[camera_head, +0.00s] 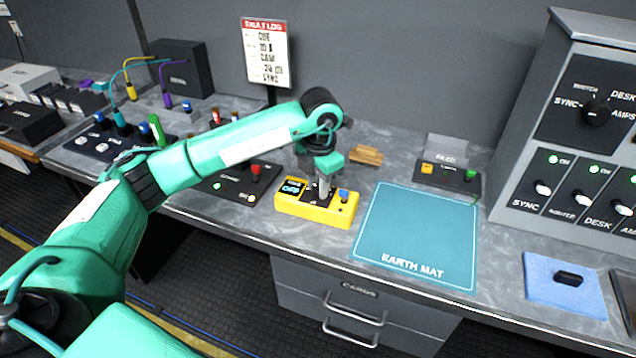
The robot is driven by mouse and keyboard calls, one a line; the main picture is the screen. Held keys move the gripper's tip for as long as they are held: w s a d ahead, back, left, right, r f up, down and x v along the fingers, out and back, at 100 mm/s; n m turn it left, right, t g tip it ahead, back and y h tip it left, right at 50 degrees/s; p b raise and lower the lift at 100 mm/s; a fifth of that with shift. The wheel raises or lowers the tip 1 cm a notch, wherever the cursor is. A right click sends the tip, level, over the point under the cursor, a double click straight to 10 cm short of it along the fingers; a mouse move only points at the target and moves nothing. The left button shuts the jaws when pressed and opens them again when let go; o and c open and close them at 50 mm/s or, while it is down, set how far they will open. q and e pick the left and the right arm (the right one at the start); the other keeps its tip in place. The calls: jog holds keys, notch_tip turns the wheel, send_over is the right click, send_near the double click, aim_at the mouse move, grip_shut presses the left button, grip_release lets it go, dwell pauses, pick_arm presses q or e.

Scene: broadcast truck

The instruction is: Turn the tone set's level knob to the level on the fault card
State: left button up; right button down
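The yellow tone set (328,215) sits on the grey worktop, left of the earth mat. It has a small dark display (292,187) with cyan marks on its left and a blue button (343,194) on its right. My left gripper (322,193) points down over the middle of the tone set. Its fingers are at the top face, where the level knob is hidden or too small to make out. I cannot tell whether they close on it. The fault card (265,52), headed FAULT LOG, stands behind on a post; its lines seem to include CUE, CAM, a dB figure and SYNC. My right gripper is not in view.
The teal earth mat (418,235) lies flat and bare right of the tone set. A dark panel with a red button (255,169) is on the left. A wooden block (366,155) lies behind. A grey switch cabinet (590,50) stands at right.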

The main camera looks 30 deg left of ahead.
pick_arm(q)
jog(key=o, duration=0.3)
jog(key=shift+o, duration=0.3)
jog(key=shift+r, duration=0.1)
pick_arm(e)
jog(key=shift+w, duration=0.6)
pick_arm(q)
notch_tip(320, 180, up, 14)
jog(key=shift+s+d+f+b, duration=0.15)
jog(key=shift+d+f+b, duration=0.1)
jog(key=shift+b, duration=0.2)
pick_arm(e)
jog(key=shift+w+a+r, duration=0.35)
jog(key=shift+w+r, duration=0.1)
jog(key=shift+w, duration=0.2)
